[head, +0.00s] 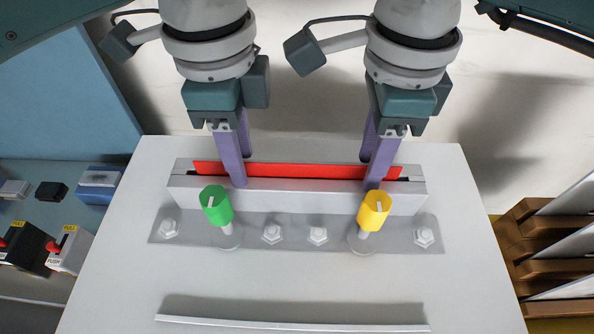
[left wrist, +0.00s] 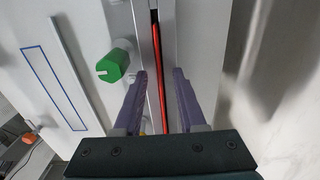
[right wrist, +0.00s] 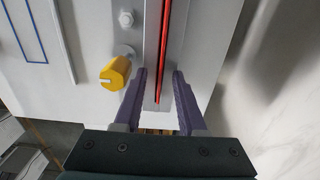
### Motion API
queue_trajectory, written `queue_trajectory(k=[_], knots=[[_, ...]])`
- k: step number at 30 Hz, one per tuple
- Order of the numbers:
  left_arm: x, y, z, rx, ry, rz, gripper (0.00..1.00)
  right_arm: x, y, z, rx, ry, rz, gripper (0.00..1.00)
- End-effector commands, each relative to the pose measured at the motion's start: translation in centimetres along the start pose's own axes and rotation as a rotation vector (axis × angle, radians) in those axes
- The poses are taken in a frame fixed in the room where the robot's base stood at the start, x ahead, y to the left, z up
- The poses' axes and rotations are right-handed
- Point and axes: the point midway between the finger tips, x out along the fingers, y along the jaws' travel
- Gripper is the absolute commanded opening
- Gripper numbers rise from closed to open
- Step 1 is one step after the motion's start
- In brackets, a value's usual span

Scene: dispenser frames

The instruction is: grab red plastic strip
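The red plastic strip (head: 305,171) stands on edge in a long slot of a grey metal holder (head: 300,195) on the white panel. It shows as a thin red line in the left wrist view (left wrist: 158,45) and the right wrist view (right wrist: 171,50). My left gripper (head: 243,170) is open, its purple fingers on either side of the strip near its left part. My right gripper (head: 369,173) is open too, its fingers straddling the strip near its right end. Gaps show between the fingers and the strip in both wrist views.
A green knob (head: 216,206) and a yellow knob (head: 374,211) stand in front of the holder, close to the grippers. Several bolts line the plate. A raised metal bar (head: 290,325) lies nearer. Wooden slats (head: 545,250) are at the right, small boxes (head: 98,185) at the left.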

Motion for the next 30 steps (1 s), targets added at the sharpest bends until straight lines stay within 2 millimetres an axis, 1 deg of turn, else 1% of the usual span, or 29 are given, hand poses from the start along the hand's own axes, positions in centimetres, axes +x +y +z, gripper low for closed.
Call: queue_trajectory(k=[8,9,18,20,30], knots=[[0.19,0.02,0.0,0.001,0.0,0.0,0.4,0.18,-0.01,0.02,-0.001,0.0,-0.001,0.4],[0.18,0.02,-0.01,0.001,0.0,0.0,0.39,0.17,-0.01,0.01,-0.001,0.0,-0.001,0.39],[0.16,0.02,-0.01,0.0,0.0,0.0,0.05,0.15,-0.02,0.0,0.0,0.0,-0.001,0.05],[0.16,0.01,-0.01,0.0,0.0,0.0,0.0,0.15,-0.02,0.0,0.0,0.0,-0.001,0.0],[0.15,0.01,0.0,0.0,0.0,0.0,0.0,0.14,-0.02,-0.01,0.0,0.0,-0.001,0.0]])
